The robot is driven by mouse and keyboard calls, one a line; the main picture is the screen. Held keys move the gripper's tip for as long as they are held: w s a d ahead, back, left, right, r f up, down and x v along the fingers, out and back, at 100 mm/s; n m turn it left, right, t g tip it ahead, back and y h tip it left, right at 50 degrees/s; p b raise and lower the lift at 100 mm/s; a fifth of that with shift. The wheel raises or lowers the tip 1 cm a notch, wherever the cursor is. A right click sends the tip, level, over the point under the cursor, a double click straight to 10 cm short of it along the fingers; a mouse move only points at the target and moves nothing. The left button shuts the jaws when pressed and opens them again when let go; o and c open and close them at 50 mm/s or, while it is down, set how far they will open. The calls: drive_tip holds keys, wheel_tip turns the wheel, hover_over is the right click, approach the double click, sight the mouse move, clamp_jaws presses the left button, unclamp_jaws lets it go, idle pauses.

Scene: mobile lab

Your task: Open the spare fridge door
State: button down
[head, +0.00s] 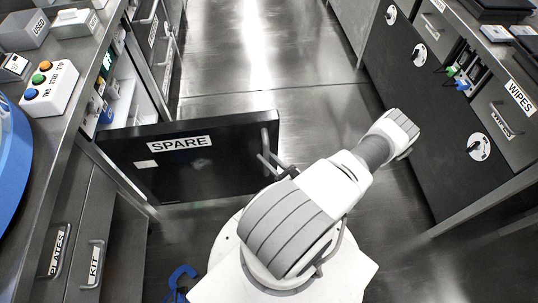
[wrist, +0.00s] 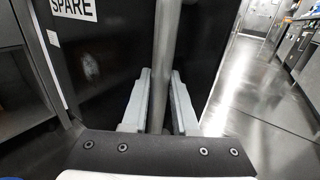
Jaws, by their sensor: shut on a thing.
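The black spare fridge door (head: 225,168), with a white SPARE label, stands swung out from the left cabinet row, roughly at right angles to it. The open fridge interior (head: 122,88) shows small items on its shelves. The door's vertical bar handle (wrist: 167,35) runs between the two pale fingers of my gripper (wrist: 161,80) in the wrist view. My gripper is shut on this handle. In the head view the handle (head: 265,163) shows at the door's right end, and my arm hides most of the gripper.
A left counter carries a button box (head: 48,88) and a blue round object (head: 8,160). Drawers labelled PLATES (head: 57,250) and KIT (head: 93,265) lie below. Dark cabinets (head: 410,110) line the right side. The aisle floor (head: 230,65) beyond the door is clear.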

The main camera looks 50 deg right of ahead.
drive_tip(key=shift+s+a, duration=0.15)
drive_tip(key=shift+a, duration=0.75)
drive_tip(key=c, duration=0.7)
unclamp_jaws()
drive_tip(key=shift+d, duration=0.15)
drive_tip(key=shift+s+d, duration=0.1)
drive_tip(key=shift+s, duration=0.05)
drive_tip(key=shift+s, duration=0.15)
